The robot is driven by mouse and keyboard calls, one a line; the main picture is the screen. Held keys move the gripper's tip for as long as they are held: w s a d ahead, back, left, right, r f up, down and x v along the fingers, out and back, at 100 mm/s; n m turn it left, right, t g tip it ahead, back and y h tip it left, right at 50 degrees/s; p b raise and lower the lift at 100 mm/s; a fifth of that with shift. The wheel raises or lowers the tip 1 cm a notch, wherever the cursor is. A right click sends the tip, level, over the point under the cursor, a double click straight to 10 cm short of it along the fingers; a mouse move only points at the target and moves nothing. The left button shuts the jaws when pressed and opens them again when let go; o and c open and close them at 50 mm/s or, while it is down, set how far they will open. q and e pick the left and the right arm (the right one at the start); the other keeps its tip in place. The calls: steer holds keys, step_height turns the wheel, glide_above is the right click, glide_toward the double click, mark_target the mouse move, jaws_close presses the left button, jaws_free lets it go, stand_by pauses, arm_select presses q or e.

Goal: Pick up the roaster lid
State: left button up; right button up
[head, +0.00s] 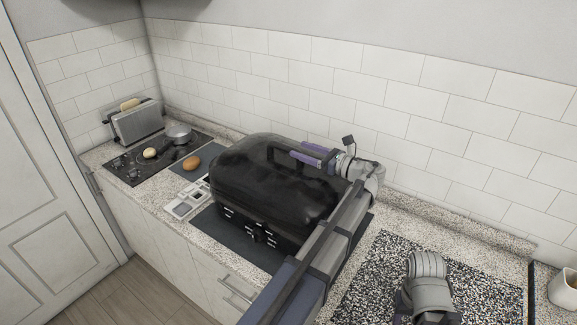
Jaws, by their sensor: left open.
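The black roaster (235,215) stands on a dark mat on the counter. Its rounded, glossy black lid (243,160) is on top, with a raised handle (278,152) at the upper right of the lid. My left gripper (297,149) is at the handle, reaching in from the right with its purple fingers pointing left. The fingers are apart, and I cannot tell whether the handle lies between them. My left arm hides the right end of the roaster. My right gripper is out of view; only a grey part of my right arm shows at the bottom right.
Left of the roaster are a brown egg-shaped item (191,163), a small grey tray (187,202), a black cooktop (128,165) with a pan (178,133), and a toaster (137,124). A tiled wall is close behind. A speckled mat (385,270) lies at right; a white cup (563,289) stands far right.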

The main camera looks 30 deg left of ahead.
mark_target(285, 164)
arm_select(q)
steer(key=shift+w+f, duration=0.25)
steer(key=shift+w, duration=0.15)
steer(key=shift+w+f+b, duration=0.15)
steer(key=shift+f+b, duration=0.2)
steer(key=shift+b, duration=0.05)
steer(key=shift+s+f+b, duration=0.15)
steer(key=shift+s+b, duration=0.25)
steer(key=shift+w+f, duration=0.2)
steer(key=shift+f, duration=0.15)
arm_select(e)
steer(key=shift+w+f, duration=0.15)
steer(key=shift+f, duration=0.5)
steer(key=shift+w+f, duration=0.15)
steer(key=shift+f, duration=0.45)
arm_select(q)
steer(key=shift+s+a+r, duration=0.1)
steer(key=shift+a, duration=0.05)
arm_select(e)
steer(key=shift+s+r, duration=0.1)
arm_select(q)
steer(key=shift+w+a, duration=0.25)
steer(key=shift+a, duration=1.65)
steer(key=shift+w+a, duration=0.2)
steer(key=shift+a, duration=1.7)
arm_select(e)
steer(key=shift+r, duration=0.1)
arm_select(q)
steer(key=shift+c, duration=0.3)
jaws_close()
